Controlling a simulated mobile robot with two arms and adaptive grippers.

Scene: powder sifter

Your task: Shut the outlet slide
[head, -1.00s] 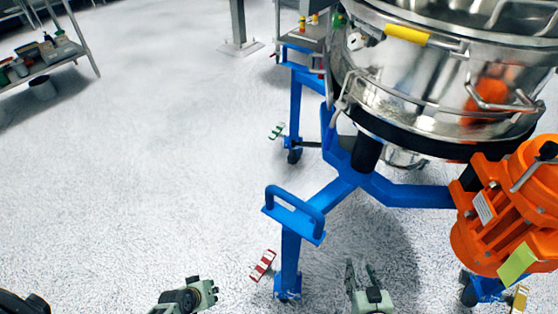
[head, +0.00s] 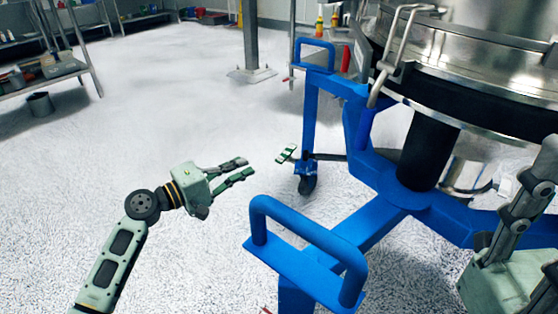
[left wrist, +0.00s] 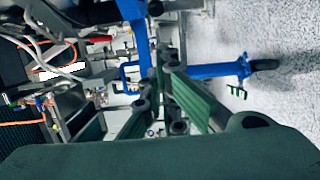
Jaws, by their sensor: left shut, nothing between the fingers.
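The powder sifter (head: 470,85) stands at the right of the head view, a steel drum with a black band on a blue frame (head: 335,250). Under it hangs a shiny steel outlet (head: 465,172). A small pale piece (head: 507,187) shows beside the outlet; I cannot tell whether it is the slide. My left gripper (head: 246,167) is shut and empty, over the floor left of the frame, apart from the sifter. Its fingers (left wrist: 164,65) also show in the left wrist view. My right gripper (head: 540,180) is at the right edge, in front of the outlet area; its jaw state is unclear.
A blue handle (head: 305,235) juts from the frame between my grippers. A shelf (head: 50,75) and a metal post (head: 251,40) are further back.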

